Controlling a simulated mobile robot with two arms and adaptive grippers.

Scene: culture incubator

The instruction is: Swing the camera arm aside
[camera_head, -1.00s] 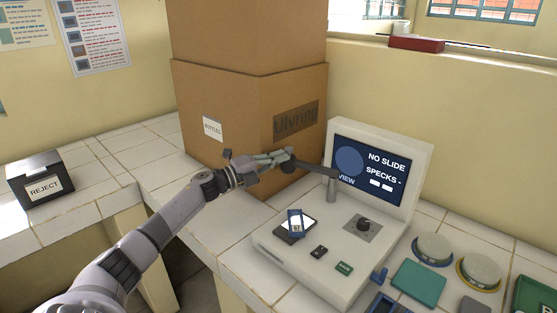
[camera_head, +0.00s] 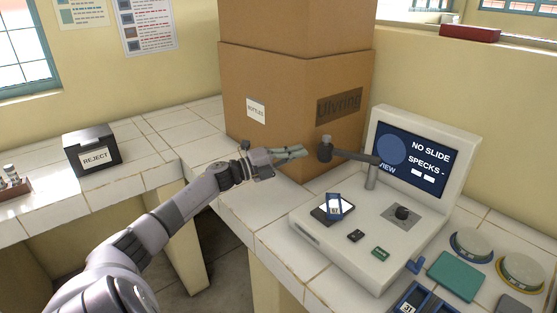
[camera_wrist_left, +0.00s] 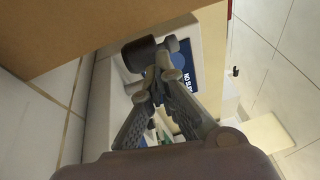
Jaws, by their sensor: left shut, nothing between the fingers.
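The camera arm (camera_head: 350,155) is a dark bar on a short grey post on the viewer machine (camera_head: 340,250). Its round dark head (camera_head: 325,150) points left, toward the cardboard boxes, away from the slide pad. My left gripper (camera_head: 303,151) is shut and empty, just left of the head, with a small gap seen from the head. In the left wrist view the camera head (camera_wrist_left: 139,54) lies just beyond my shut fingertips (camera_wrist_left: 160,78); whether they touch is unclear. The screen (camera_head: 412,157) reads "NO SLIDE". My right gripper is not in view.
Tall cardboard boxes (camera_head: 285,100) stand close behind my gripper. A blue-labelled slide (camera_head: 334,207) lies on the machine's dark pad. A black reject box (camera_head: 92,150) stands on the left counter. Round dishes (camera_head: 472,244) and a teal block (camera_head: 454,276) are at right.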

